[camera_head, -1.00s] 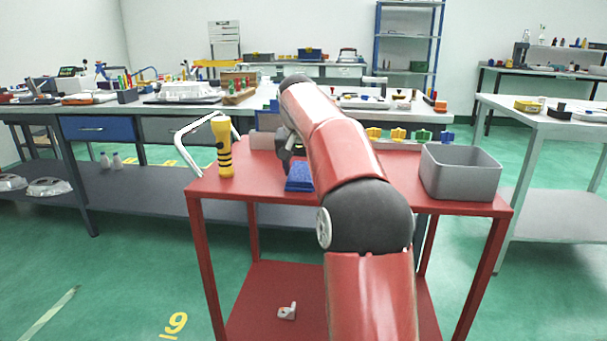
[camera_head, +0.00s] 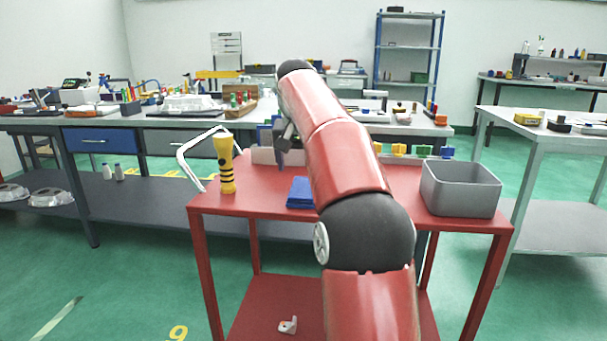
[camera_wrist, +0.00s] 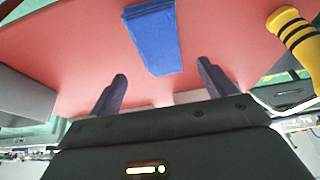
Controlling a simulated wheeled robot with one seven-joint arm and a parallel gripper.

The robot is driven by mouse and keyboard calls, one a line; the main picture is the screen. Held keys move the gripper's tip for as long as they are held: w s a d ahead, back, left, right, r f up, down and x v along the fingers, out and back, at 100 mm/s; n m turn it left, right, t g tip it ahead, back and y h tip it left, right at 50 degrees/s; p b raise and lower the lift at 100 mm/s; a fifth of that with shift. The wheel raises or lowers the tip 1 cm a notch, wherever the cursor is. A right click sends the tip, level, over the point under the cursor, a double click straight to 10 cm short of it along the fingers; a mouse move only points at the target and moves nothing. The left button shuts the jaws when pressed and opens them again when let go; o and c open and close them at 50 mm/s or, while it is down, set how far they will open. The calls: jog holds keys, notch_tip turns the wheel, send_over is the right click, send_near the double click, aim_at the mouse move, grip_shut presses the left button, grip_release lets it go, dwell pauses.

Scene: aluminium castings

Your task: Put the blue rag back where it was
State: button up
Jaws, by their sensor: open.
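The blue rag (camera_head: 300,193) lies folded on the red cart's top, just left of my arm in the head view. It also shows whole or nearly so in the wrist view (camera_wrist: 153,38), flat on the red surface beyond my fingertips. My gripper (camera_wrist: 161,84) is open and empty, its two dark fingers apart, with the rag ahead of the gap and not between them. In the head view my gripper (camera_head: 281,141) is partly hidden by my arm, above and behind the rag.
On the red cart top (camera_head: 260,180), a yellow flashlight (camera_head: 225,165) stands upright at left and a grey bin (camera_head: 460,187) sits at right. Small coloured items (camera_head: 399,150) line the back edge. A white part (camera_head: 288,325) lies on the lower shelf.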

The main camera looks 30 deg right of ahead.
jog(key=v, duration=0.5)
jog(key=shift+s+a, duration=0.1)
jog(key=s+a+n, duration=0.2)
jog(key=s+a, duration=0.5)
jog(key=s+a+f+n+t+y, duration=0.1)
jog(key=s+a+f, duration=0.3)
jog(key=s+f, duration=0.7)
jog(key=s+a+f+n+t+y, duration=0.1)
jog(key=s+a+f+n, duration=0.2)
jog(key=s+f, duration=0.8)
jog(key=shift+s+a+n, duration=0.4)
jog(key=shift+s+a, duration=0.25)
jog(key=shift+s, duration=0.55)
jog(key=shift+r, duration=0.1)
